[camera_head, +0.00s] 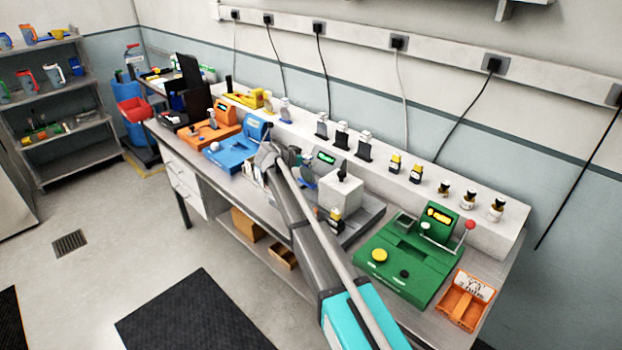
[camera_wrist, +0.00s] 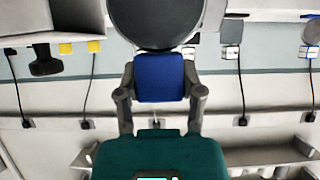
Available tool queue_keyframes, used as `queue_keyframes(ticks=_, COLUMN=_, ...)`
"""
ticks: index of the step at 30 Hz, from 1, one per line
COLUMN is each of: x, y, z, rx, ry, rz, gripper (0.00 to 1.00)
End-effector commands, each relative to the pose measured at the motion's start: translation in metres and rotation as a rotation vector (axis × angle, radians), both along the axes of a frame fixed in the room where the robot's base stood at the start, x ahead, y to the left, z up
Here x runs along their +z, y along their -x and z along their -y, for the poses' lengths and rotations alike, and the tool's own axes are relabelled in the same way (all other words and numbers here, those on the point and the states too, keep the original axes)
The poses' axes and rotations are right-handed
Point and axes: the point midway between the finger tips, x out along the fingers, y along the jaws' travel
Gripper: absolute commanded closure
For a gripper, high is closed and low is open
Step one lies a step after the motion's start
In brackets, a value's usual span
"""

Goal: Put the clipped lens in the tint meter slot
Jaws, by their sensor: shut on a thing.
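In the wrist view my gripper (camera_wrist: 160,88) is shut on a blue clip (camera_wrist: 160,70), with a finger on each side. A large dark round lens (camera_wrist: 155,20) extends beyond the clip and is cut off by the top edge. In the head view my gripper (camera_head: 268,158) is over the bench, between a blue device (camera_head: 232,152) and a grey device with a green display (camera_head: 326,158). My arm hides part of that area. I cannot tell which device is the tint meter, and its slot is not clearly visible.
An orange device (camera_head: 212,125) stands left of the blue one. A white box with a black knob (camera_head: 341,195) and a green device with a lever (camera_head: 410,255) stand to the right. An orange tray (camera_head: 464,300) is at the right end. Several small items line the rear ledge (camera_head: 480,225).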

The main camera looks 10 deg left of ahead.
Motion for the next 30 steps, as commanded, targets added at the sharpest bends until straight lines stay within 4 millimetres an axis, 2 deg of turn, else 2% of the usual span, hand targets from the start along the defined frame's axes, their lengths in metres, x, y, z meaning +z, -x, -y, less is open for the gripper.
queue_keyframes(ticks=1, x=-0.01, y=-0.005, z=0.002, rx=-0.001, ry=0.0, rz=0.0, gripper=1.0)
queue_keyframes(ticks=3, x=-0.017, y=-0.01, z=0.005, rx=-0.001, ry=0.0, rz=0.0, gripper=1.0)
queue_keyframes(ticks=9, x=-0.028, y=-0.019, z=0.009, rx=0.001, ry=0.0, rz=0.0, gripper=1.0)
queue_keyframes(ticks=24, x=-0.03, y=-0.021, z=0.01, rx=0.001, ry=0.0, rz=0.0, gripper=1.0)
queue_keyframes(ticks=30, x=-0.04, y=-0.027, z=0.013, rx=0.001, ry=0.0, rz=0.0, gripper=1.0)
